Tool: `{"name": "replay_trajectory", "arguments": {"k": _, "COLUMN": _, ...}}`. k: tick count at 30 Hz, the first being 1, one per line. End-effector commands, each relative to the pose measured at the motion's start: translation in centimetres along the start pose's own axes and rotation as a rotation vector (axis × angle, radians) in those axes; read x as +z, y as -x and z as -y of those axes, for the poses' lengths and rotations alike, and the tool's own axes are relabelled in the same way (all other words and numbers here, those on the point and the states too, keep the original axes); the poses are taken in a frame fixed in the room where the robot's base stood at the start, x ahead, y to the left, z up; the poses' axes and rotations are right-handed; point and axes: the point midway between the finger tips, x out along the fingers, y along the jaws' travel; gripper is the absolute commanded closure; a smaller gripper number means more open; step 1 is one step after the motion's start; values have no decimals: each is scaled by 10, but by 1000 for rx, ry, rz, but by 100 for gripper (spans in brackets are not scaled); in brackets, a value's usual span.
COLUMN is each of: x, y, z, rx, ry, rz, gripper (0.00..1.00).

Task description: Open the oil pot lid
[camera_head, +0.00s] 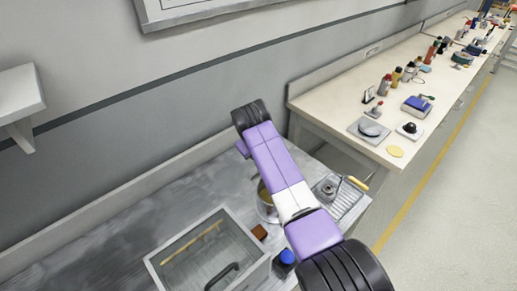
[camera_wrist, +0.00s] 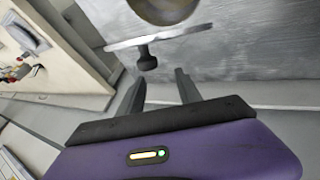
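The oil pot (camera_head: 267,211) is a metal pot on the grey bench, partly hidden by my arm in the head view; a yellowish inside shows beside the arm. In the wrist view the pot (camera_wrist: 165,8) is cut off at the top edge. A thin grey lid (camera_wrist: 185,35) shows nearly edge-on, with a black knob (camera_wrist: 147,62) pointing toward my gripper. I cannot tell whether the lid touches the pot. My gripper (camera_wrist: 157,76) is open, fingers apart, with the knob just beyond the fingertips. The head view hides the fingers.
A glass-topped box (camera_head: 205,250) stands left of the pot. A brown block (camera_head: 260,232) and a blue-capped bottle (camera_head: 286,260) are close by. A metal rack (camera_head: 350,198) with a round item lies to the right. A long cream table (camera_head: 345,125) with many items stands behind.

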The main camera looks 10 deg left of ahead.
Motion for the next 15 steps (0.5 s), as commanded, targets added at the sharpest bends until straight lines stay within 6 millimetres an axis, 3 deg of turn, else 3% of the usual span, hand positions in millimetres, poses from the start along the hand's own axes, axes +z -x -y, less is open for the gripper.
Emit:
{"name": "replay_trajectory", "arguments": {"k": 8, "x": 0, "y": 6, "z": -1, "rx": 1, "ry": -1, "rz": -1, "gripper": 59}}
{"name": "replay_trajectory", "arguments": {"k": 15, "x": 0, "y": 33, "z": -1, "rx": 1, "ry": 0, "rz": -3, "gripper": 59}}
